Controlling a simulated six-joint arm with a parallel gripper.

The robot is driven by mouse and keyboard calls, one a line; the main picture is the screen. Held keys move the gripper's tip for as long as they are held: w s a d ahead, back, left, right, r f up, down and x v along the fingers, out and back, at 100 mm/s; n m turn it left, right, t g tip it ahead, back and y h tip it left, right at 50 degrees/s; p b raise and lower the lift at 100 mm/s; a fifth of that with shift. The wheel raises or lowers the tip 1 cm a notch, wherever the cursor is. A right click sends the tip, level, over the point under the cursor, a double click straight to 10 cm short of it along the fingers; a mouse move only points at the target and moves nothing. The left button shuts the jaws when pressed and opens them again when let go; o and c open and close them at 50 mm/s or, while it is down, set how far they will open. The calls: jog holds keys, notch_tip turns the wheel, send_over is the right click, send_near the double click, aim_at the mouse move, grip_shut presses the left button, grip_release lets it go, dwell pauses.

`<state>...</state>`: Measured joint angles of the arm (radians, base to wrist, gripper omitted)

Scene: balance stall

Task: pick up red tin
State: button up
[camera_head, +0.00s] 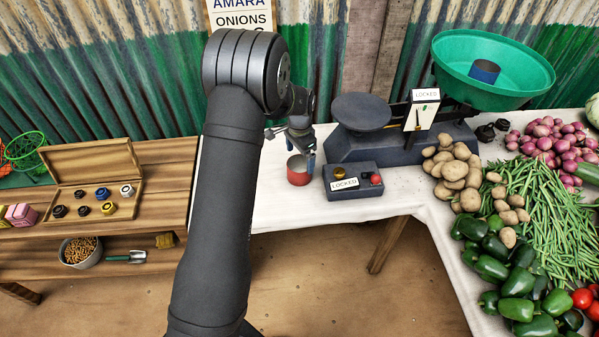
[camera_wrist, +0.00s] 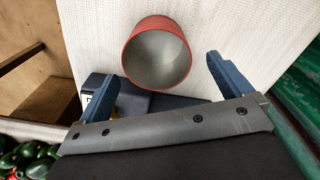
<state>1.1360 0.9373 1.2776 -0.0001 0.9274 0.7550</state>
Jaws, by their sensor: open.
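The red tin (camera_head: 299,170) stands upright on the white tabletop, left of the dark control box. In the wrist view the red tin (camera_wrist: 157,58) shows its open top and empty grey inside. My gripper (camera_head: 302,140) is at the tin, just behind and above it in the head view. In the wrist view my gripper (camera_wrist: 160,75) is open, with its blue fingers spread to either side near the tin's lower rim. The tin lies mostly beyond the fingertips, and I cannot tell whether a finger touches it.
The control box (camera_head: 352,180) with a LOCKED label stands close to the tin's right. Behind it is the balance scale (camera_head: 400,143) with a green pan (camera_head: 450,75) holding a blue cylinder (camera_head: 485,71). Vegetables cover the right. A wooden shelf (camera_head: 165,185) stands left.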

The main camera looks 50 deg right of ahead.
aim_at(299, 168)
jog(key=f, duration=0.5)
jog(key=shift+s+a+f, duration=0.1)
jog(key=shift+a+f, duration=0.15)
jog(key=shift+f, duration=0.05)
jog(key=c, duration=1.1)
